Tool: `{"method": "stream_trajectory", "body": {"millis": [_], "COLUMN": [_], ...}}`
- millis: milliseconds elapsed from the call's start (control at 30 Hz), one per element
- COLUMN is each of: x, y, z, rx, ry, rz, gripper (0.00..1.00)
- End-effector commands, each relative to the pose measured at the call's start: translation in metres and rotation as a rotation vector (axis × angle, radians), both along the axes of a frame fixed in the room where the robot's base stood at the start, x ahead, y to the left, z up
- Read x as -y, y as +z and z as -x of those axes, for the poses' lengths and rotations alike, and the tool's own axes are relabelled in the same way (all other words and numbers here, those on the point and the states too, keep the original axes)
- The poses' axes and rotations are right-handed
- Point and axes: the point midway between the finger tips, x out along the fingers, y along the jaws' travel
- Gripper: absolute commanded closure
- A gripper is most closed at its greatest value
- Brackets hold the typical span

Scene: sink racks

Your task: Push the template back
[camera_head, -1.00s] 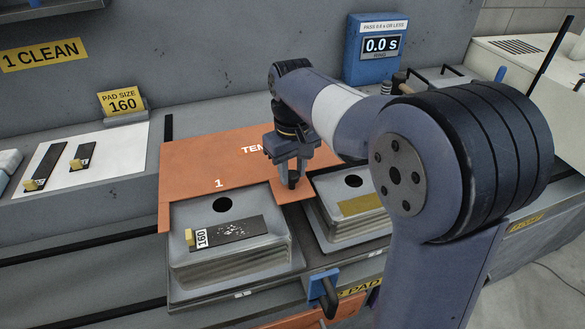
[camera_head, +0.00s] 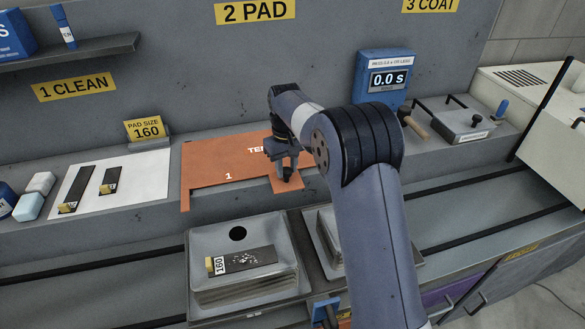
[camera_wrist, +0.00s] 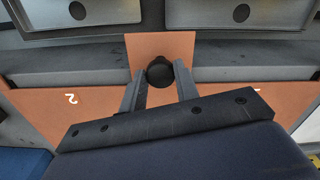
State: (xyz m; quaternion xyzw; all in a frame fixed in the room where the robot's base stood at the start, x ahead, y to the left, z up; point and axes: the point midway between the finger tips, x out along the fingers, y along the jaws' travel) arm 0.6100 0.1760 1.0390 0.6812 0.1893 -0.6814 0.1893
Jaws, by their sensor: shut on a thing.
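The template is an orange flat plate (camera_head: 215,162) marked 1, lying on the ledge behind the sink racks, with part of its lettering hidden by my arm. A tab at its front carries a dark round knob. My gripper (camera_head: 286,176) is shut on this knob (camera_wrist: 160,74), with one finger on each side in the wrist view. In the wrist view the plate (camera_wrist: 35,108) spreads to both sides, with a 2 on the left.
A sink rack (camera_head: 205,242) holding a dark strip tagged 160 stands in front; a second rack (camera_head: 325,240) is partly behind my arm. Dark strips on a white sheet (camera_head: 125,180) lie left. A blue timer (camera_head: 385,75) reads 0.0 s.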

Motion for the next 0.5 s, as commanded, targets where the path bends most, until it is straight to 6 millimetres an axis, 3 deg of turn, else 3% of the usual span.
{"method": "stream_trajectory", "body": {"millis": [200,500], "x": [-0.009,-0.017], "y": [0.005,0.002], "z": [-0.033,-0.057], "rx": [0.0,0.0], "ry": [0.0,0.0], "rz": [0.0,0.0], "gripper": [1.0,1.0]}}
